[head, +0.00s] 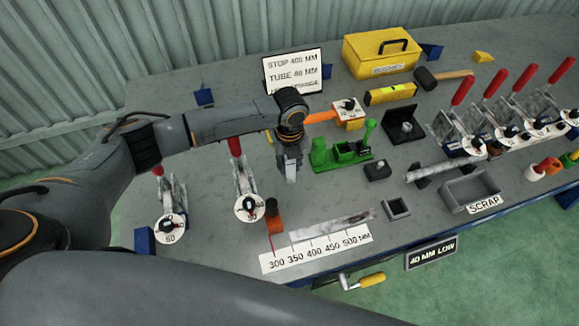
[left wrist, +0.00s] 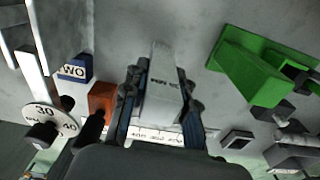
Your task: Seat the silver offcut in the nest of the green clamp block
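My left gripper (head: 290,172) hangs over the bench, left of the green clamp block (head: 326,158). It is shut on the silver offcut (head: 291,178), a small block that shows between the fingers. In the left wrist view the offcut (left wrist: 162,80) points away from the palm, with lettering on its face, and the fingers flank it. The green clamp block (left wrist: 250,70) is at upper right there, apart from the offcut. Its square nest and upright green lever show in the head view. My right gripper is in neither view.
An orange-handled tool (head: 322,117) lies behind the gripper. An orange stop (head: 274,218) and the ruler strip (head: 316,249) are in front. A small black block (head: 377,171) and a grey scrap tray (head: 470,190) are to the right. Red-handled clamps stand left and far right.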

